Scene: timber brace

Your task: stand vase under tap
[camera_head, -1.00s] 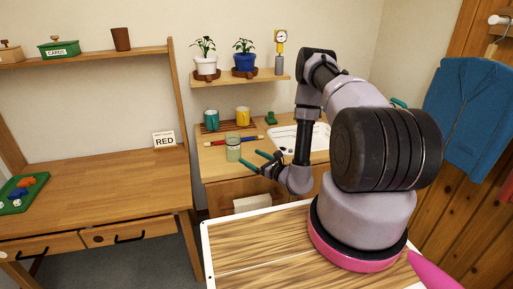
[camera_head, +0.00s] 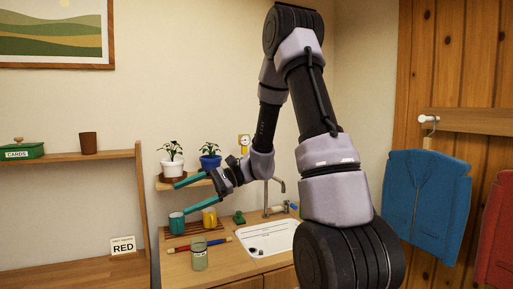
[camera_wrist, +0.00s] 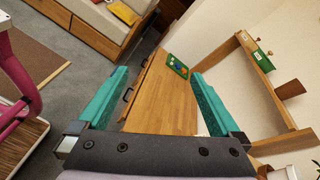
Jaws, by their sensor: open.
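A pale green glass vessel (camera_head: 199,254), which I take to be the vase, stands upright near the front of the sink counter in the head view. The grey tap (camera_head: 277,188) rises behind the white sink (camera_head: 268,237), to the vessel's right. No vessel is under the spout. My gripper (camera_head: 181,197) is open and empty, in the air above the vessel, with its teal fingers pointing left. In the wrist view my gripper (camera_wrist: 158,73) shows nothing between its fingers but the desk beyond; neither vase nor tap shows there.
A teal mug (camera_head: 177,223) and a yellow mug (camera_head: 209,218) stand on a slatted rack behind the vessel. A red and blue stick (camera_head: 191,246) lies close behind it. Potted plants (camera_head: 172,160) sit on the shelf near my gripper. The wooden desk (camera_wrist: 158,105) is mostly clear.

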